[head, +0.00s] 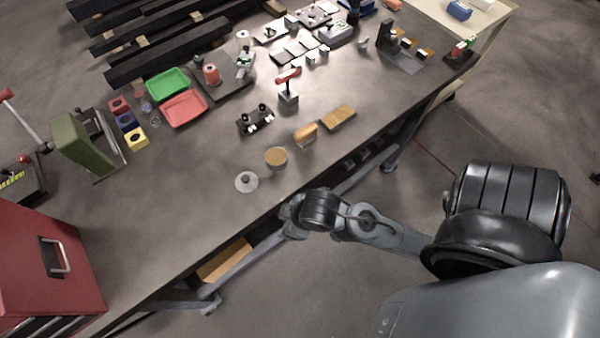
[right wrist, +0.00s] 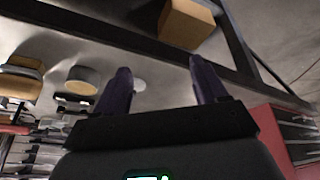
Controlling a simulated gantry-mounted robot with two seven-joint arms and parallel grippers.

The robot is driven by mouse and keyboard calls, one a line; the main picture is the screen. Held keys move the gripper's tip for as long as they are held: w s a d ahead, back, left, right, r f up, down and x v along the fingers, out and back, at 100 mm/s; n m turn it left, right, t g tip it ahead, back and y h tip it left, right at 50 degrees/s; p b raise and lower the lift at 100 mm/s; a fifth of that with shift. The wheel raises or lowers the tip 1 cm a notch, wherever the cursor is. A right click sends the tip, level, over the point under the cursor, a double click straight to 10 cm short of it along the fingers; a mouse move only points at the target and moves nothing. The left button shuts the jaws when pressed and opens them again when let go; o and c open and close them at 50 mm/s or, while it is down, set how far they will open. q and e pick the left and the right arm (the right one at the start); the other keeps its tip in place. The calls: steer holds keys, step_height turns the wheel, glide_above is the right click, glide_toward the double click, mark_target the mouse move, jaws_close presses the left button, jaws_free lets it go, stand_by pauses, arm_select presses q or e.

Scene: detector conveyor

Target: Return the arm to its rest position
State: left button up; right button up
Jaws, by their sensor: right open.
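My right arm (head: 375,228) reaches in from the lower right in the head view. It ends at the front edge of the workbench (head: 215,225), and its gripper is not clearly visible there. In the right wrist view my right gripper (right wrist: 160,85) shows two dark purple fingers spread apart with nothing between them. My left arm and gripper are not in view.
A round tan-topped piece (head: 276,157) and a metal disc (head: 246,181) lie on the bench near the arm's end. A red tool cabinet (head: 45,260) stands lower left. A cardboard box (head: 225,260) sits below the bench edge. The floor to the right is open.

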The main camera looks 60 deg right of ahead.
steer(key=s, duration=0.1)
steer(key=d, duration=0.1)
steer(key=s+m, duration=0.1)
steer(key=shift+s+d+f+g, duration=0.25)
steer(key=shift+s+f+g, duration=0.05)
steer(key=shift+g, duration=0.1)
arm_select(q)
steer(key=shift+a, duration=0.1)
